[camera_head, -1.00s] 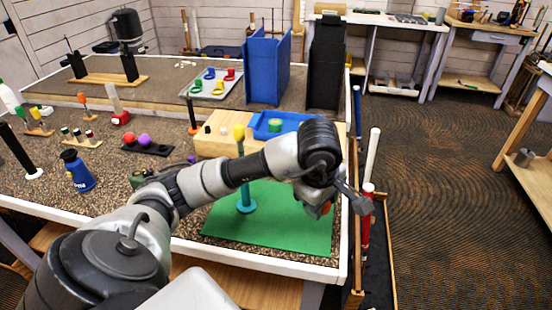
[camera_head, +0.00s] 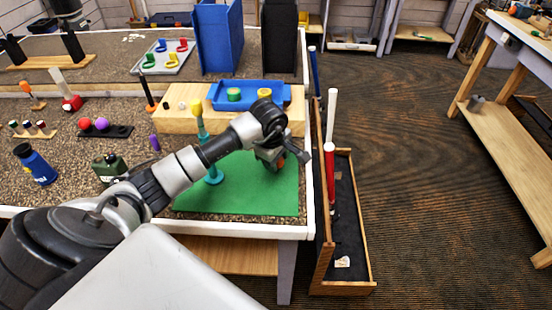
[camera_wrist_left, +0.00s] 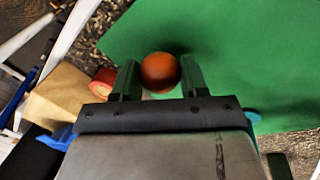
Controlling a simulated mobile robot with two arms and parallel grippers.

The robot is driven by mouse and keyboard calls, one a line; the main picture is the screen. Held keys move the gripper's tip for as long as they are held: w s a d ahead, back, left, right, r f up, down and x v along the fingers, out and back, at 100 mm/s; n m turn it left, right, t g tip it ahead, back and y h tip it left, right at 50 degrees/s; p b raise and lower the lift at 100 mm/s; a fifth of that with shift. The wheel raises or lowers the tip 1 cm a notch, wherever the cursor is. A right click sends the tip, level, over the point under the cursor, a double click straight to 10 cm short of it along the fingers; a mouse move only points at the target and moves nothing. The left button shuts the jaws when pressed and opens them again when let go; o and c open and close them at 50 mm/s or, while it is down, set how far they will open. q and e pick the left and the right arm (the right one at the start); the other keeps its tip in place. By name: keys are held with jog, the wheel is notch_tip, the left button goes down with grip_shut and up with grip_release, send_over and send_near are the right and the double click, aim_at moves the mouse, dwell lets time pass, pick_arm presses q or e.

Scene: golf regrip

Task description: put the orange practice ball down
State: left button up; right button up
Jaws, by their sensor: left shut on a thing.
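My left gripper (camera_head: 273,161) is over the back right part of the green mat (camera_head: 240,193), at the right end of the table. In the left wrist view it (camera_wrist_left: 160,77) is shut on the orange practice ball (camera_wrist_left: 160,71), which sits between the two dark fingertips with green mat behind it. The arm mostly hides the ball in the head view. I cannot tell whether the ball touches the mat. My right gripper is not in view.
Behind the mat is a wooden block (camera_head: 180,121) with a blue tray (camera_head: 218,97). A wooden bin (camera_head: 362,220) with upright clubs stands right of the table. The mat's front is clear.

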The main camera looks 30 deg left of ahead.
pick_arm(q)
jog(key=shift+f, duration=0.4)
jog(key=shift+f, duration=0.1)
jog(key=shift+f, duration=0.15)
jog(key=o, duration=0.9)
jog(key=shift+r, duration=0.2)
jog(key=shift+r, duration=0.3)
notch_tip(320, 180, up, 11)
jog(key=s+b, duration=0.1)
jog(key=s, duration=0.1)
jog(key=shift+s, duration=0.15)
